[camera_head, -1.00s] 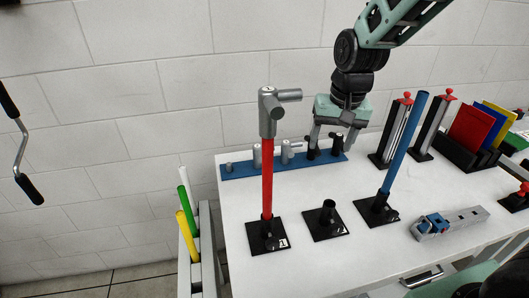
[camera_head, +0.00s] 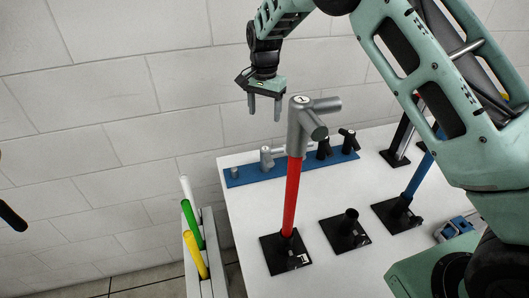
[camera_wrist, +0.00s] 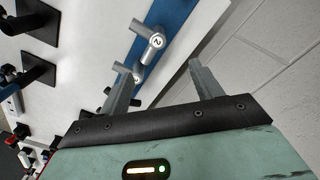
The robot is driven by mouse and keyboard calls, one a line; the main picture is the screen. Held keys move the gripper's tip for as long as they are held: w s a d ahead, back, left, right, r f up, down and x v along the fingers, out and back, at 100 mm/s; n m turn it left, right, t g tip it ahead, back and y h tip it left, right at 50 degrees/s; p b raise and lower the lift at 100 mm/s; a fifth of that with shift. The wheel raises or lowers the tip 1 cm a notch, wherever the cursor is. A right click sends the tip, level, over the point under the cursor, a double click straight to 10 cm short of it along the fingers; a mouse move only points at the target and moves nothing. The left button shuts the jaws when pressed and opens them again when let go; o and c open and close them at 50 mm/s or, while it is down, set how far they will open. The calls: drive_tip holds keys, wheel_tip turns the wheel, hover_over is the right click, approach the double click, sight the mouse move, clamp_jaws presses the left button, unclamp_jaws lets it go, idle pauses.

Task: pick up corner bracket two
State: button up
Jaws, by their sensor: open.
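Corner bracket two (camera_wrist: 154,41) is a grey tubular bracket with a "2" on its round cap. In the wrist view it stands on the blue rack strip beyond my fingertips. A grey bracket (camera_head: 266,158) shows on the rack in the head view; its number is not readable there. My gripper (camera_head: 265,112) is open and empty, fingers pointing down, above and behind the rack's left part. In the wrist view its fingers (camera_wrist: 162,70) are spread apart, with the bracket clear of them. Another grey bracket (camera_head: 303,128) tops the red post.
The blue rack (camera_head: 248,177) also holds a small peg and black brackets (camera_head: 347,140). The red post (camera_head: 291,195) stands in front of it. An empty black socket base (camera_head: 345,230) and a blue post (camera_head: 418,175) stand to the right. A wall is behind.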

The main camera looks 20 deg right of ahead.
sight(266, 148)
wheel_tip(266, 148, down, 11)
drive_tip(key=p, duration=0.3)
drive_tip(key=shift+s+p, duration=0.1)
drive_tip(key=shift+p, duration=0.3)
drive_tip(key=f+p, duration=0.2)
drive_tip(key=f, duration=0.1)
drive_tip(key=f+p, duration=0.1)
drive_tip(key=shift+s+d+f, duration=0.15)
drive_tip(key=shift+s, duration=0.15)
drive_tip(key=shift+f, duration=0.45)
drive_tip(key=c, duration=1.2)
